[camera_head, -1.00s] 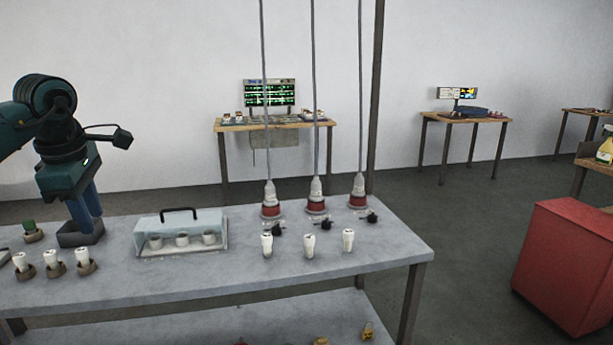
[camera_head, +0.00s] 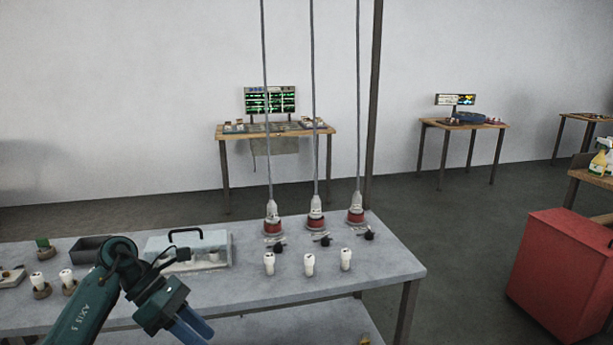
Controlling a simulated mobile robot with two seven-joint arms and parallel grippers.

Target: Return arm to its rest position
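My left arm, dark green, comes in from the lower left in the head view. Its gripper (camera_head: 190,330) has blue fingers pointing down and to the right, in front of the table's near edge. I see nothing held in the visible part of the fingers. My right gripper is not in view.
The grey table (camera_head: 350,275) carries a clear case (camera_head: 215,243) with a black handle, a dark open box (camera_head: 88,247), and several white pieces. Three red-and-white hanging fixtures (camera_head: 316,215) end just above the table. A red cabinet (camera_head: 560,275) stands right.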

